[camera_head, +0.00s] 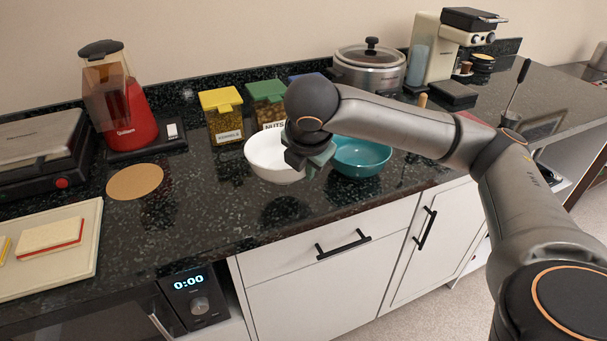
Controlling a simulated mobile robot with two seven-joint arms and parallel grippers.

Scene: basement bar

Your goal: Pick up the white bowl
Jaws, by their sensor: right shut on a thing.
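The white bowl (266,160) is over the dark speckled counter, in the middle of the view. A dark patch below it looks like its shadow or reflection, so it seems to be a little above the counter. My right gripper (309,164) is shut on the bowl's right rim, and the gripper hides that part of the bowl. The fingertips are partly hidden. My left gripper is not in view.
A teal bowl (361,157) stands just right of the gripper. Canisters with yellow (221,100) and green (266,91) lids stand behind. A cork mat (135,182) and a board (78,253) lie left. The counter's front middle is clear.

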